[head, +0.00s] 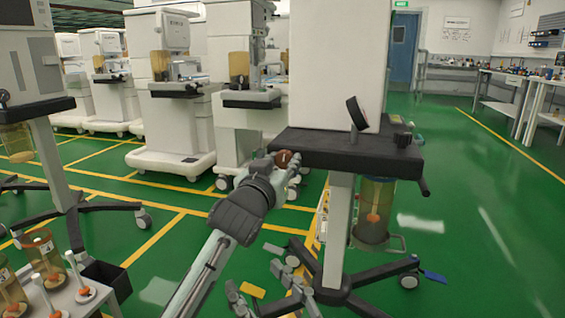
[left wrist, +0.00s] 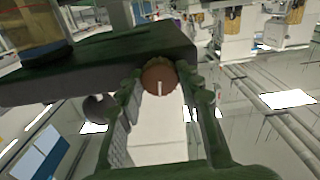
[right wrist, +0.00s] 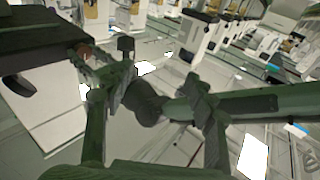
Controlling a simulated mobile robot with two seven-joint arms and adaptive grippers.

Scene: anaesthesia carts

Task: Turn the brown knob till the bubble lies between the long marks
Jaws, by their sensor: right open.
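The brown knob (head: 285,158) sits on the front-left edge of the dark cart shelf (head: 350,155). In the left wrist view the knob (left wrist: 158,79) is round, with a white line running upright on its face. My left gripper (head: 289,167) reaches it from the front. My right gripper (head: 265,289) is low, below the shelf and left of the cart's foot. It is open, with nothing between its fingers in the right wrist view (right wrist: 165,92). I cannot make out the bubble or long marks.
A clear canister (head: 375,210) with an orange piece hangs under the shelf. The wheeled black base (head: 345,297) is close to my right gripper. A side table (head: 70,295) with canisters is at lower left.

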